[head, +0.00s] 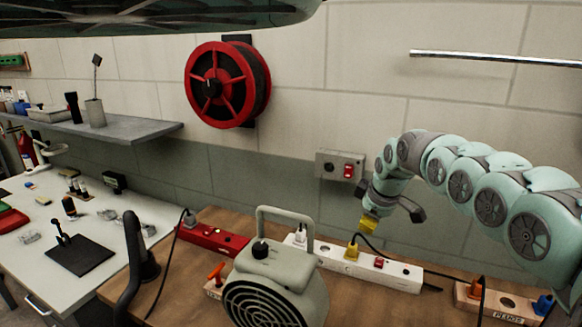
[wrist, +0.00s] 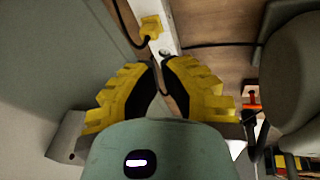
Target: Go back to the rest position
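My gripper (head: 369,222) hangs from my teal arm in the head view, above the white power strip (head: 372,270) on the wooden bench. In the wrist view my gripper (wrist: 160,62) shows two yellow fingers with black inner pads. A narrow gap is between them, and nothing is held in it. A yellow plug (head: 352,247) sits in the white strip, apart from the fingers. It also shows in the wrist view (wrist: 150,27), beyond the fingertips, with a black cable.
A grey-green heater-like box (head: 275,285) with a handle stands on the bench (head: 205,275) in front. A red power strip (head: 212,238) and a wooden plug block (head: 500,300) flank it. A red reel (head: 227,84) hangs on the wall.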

